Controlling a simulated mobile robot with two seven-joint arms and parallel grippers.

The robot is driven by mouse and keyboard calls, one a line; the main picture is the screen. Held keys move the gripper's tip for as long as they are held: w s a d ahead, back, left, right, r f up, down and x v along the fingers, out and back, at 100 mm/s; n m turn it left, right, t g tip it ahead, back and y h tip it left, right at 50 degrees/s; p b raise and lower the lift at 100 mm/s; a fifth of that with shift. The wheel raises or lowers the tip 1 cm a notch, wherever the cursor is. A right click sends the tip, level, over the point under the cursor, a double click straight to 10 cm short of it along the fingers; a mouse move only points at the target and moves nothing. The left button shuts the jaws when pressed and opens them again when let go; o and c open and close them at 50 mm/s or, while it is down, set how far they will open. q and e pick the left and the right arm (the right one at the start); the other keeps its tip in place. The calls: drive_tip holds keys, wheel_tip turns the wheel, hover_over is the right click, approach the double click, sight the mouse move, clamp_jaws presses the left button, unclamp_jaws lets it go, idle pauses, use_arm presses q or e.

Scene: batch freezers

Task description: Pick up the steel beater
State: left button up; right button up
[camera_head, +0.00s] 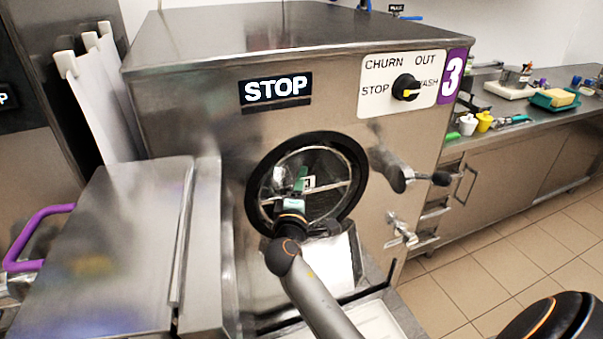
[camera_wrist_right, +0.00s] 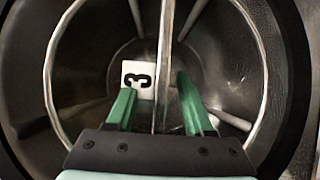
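The steel beater (camera_wrist_right: 165,45) sits inside the round, black-rimmed opening of the freezer marked 3. In the head view the beater's frame (camera_head: 332,187) is partly hidden by my gripper. My right gripper (camera_wrist_right: 160,105) reaches into the opening, its two green fingers apart. The upright beater bar runs between the fingers, with a visible gap on each side. In the head view my right gripper (camera_head: 301,180) is small against the dark barrel. My left gripper is not in view.
The opening's black rim (camera_head: 253,195) closely surrounds my gripper. A lever handle (camera_head: 400,177) and a tap (camera_head: 401,232) stick out on the freezer's right. A steel lid (camera_head: 105,250) stands at left. A counter (camera_head: 510,110) with small items is at right; the tiled floor is clear.

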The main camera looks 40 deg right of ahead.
clamp_jaws()
idle(1.3)
